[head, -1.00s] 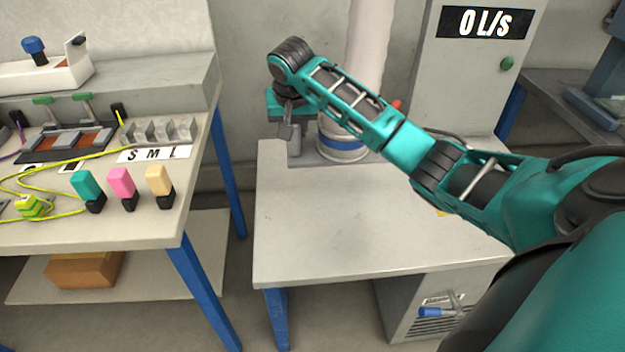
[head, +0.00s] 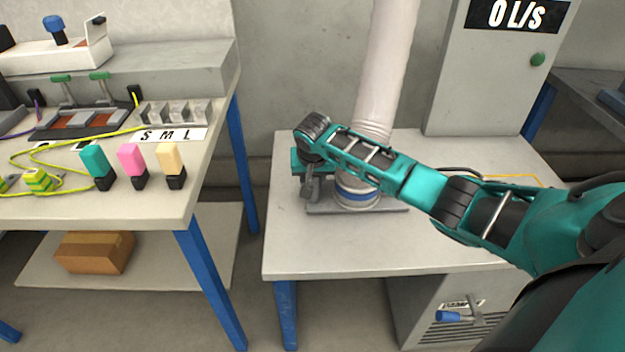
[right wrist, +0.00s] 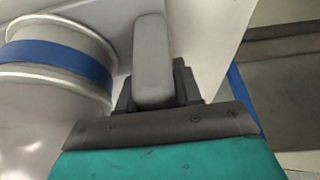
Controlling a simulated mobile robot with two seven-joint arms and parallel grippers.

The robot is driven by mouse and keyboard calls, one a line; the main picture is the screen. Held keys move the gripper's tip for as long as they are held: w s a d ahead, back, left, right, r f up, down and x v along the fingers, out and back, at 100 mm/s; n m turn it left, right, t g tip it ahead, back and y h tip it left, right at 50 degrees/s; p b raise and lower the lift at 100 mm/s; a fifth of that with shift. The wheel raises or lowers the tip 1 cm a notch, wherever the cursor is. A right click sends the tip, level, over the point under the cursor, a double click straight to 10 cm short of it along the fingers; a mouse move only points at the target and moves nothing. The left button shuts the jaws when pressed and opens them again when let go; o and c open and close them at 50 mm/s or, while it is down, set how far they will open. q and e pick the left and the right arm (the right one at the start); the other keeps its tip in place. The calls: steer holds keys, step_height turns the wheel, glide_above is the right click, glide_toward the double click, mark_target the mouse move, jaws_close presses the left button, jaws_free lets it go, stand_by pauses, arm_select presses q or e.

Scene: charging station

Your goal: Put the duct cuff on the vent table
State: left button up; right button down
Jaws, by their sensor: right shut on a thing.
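The duct cuff (head: 357,196), a pale round collar with a blue band, stands upright at the lower end of the white duct (head: 388,65), over the left-middle of the vent table (head: 330,254). A flat grey plate (head: 330,209) shows under it; I cannot tell whether it touches the tabletop. My right gripper (head: 309,181) is at the cuff's left, shut on an upright grey handle. In the right wrist view the handle (right wrist: 153,62) stands between the dark jaws, with the blue-banded cuff (right wrist: 60,60) beside it. My right forearm hides part of the cuff. My left gripper is out of view.
A grey cabinet with a 0 L/s display (head: 516,14) stands at the table's back right. The left bench (head: 150,203) holds teal, pink and cream plugs and yellow cables. A gap separates it from the table. The table's front is clear.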

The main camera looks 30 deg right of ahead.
steer(key=shift+f, duration=0.1)
steer(key=c, duration=0.8)
jaws_free()
steer(key=shift+o, duration=0.2)
